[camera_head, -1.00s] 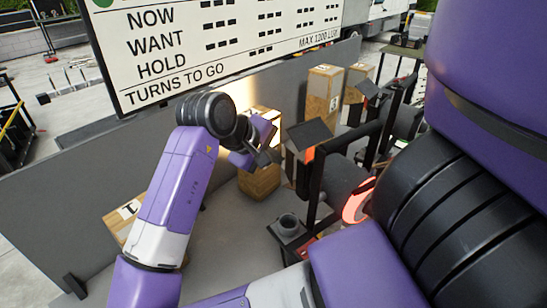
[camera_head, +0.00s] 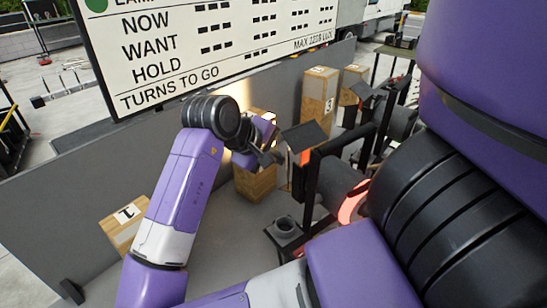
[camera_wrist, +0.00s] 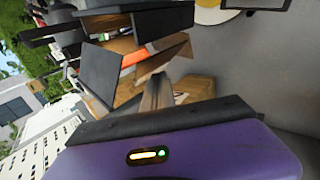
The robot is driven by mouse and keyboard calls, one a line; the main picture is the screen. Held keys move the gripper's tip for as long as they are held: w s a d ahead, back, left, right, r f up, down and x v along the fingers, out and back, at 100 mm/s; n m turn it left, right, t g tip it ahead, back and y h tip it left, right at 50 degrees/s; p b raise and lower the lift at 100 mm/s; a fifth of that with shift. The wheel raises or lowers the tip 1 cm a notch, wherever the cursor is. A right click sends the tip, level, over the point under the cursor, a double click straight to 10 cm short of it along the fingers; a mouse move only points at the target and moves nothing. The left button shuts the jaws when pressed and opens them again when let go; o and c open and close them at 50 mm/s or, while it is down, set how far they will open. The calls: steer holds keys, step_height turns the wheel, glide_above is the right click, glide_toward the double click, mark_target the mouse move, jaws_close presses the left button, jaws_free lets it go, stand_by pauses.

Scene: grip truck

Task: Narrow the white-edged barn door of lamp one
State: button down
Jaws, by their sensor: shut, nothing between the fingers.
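The nearest lamp, with a black body and a glowing red ring (camera_head: 353,204), stands right of my gripper in the head view. Its dark upper barn door (camera_head: 306,135) tilts outward, with an orange-red strip below. In the wrist view several dark door plates (camera_wrist: 164,22) (camera_wrist: 100,72) and an orange strip (camera_wrist: 135,58) show above the fingers. A brownish, light-edged plate (camera_wrist: 162,60) lies just beyond the fingertips. I cannot tell whether it is the white-edged door, or whether it touches them. My gripper (camera_head: 272,157) is shut and empty, close left of the lamp; its fingers (camera_wrist: 157,92) also show in the wrist view.
A large board (camera_head: 220,45) with rows for now, want and hold stands behind a grey wall (camera_head: 60,185). Wooden blocks stand around: one marked 1 (camera_head: 124,231), one under my gripper (camera_head: 255,183), one marked 3 (camera_head: 318,95). More lamp stands crowd the right.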

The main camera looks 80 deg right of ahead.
steer(key=shift+s+d, duration=0.2)
steer(key=shift+s, duration=0.05)
steer(key=shift+w+d+p, duration=0.3)
steer(key=shift+d+p, duration=0.15)
steer(key=shift+d, duration=0.1)
steer(key=p+v, duration=0.3)
steer(key=v, duration=0.5)
stand_by(0.7)
stand_by(0.5)
